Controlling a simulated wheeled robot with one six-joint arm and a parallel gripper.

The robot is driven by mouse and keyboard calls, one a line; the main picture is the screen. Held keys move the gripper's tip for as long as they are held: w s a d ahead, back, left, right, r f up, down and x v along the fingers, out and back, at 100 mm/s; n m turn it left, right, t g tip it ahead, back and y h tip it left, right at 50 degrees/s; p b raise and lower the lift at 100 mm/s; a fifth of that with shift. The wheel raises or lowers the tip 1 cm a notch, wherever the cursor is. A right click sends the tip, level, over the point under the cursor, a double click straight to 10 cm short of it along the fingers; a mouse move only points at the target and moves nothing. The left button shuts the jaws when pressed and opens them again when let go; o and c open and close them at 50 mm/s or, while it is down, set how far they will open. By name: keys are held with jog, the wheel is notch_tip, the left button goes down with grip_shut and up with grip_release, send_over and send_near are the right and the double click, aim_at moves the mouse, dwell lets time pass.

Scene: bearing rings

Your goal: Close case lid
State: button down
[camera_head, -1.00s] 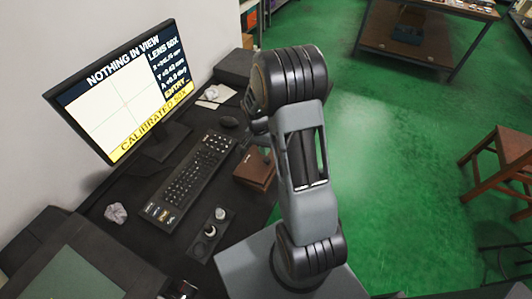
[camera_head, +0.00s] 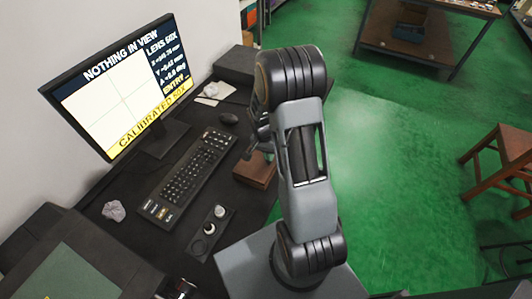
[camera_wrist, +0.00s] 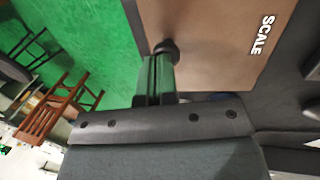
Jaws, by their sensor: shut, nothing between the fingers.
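A small brown case (camera_head: 254,172) lies on the dark desk right of the keyboard in the head view. My gripper (camera_head: 262,137) is over its upper part and hides some of it, so I cannot tell the lid's angle. In the wrist view, a tan-brown panel marked SCALE (camera_wrist: 220,30) fills the upper right, probably part of the case. My shut gripper (camera_wrist: 164,48) has its dark tip at the panel's left part. Nothing shows between the fingers. I cannot tell whether the tip touches the panel.
A small dark tray (camera_head: 212,230) with round parts lies in front.

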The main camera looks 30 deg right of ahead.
jog(key=shift+b+x, duration=0.35)
jog(key=shift+x, duration=0.5)
jog(key=shift+s+d+r, duration=0.1)
jog(key=shift+s+d, duration=0.05)
jog(key=shift+s, duration=0.05)
jog(key=s+d+r+p+v, duration=0.1)
jog(key=s+p+v, duration=0.2)
jog(key=v, duration=1.1)
jog(key=s+a+r+n+t, duration=0.6)
jog(key=s+a+r+n, duration=0.3)
jog(key=a+r+n, duration=0.1)
jog(key=shift+s+a+r+n+y, duration=0.4)
jog(key=shift+a+n, duration=0.1)
jog(key=shift+a, duration=0.05)
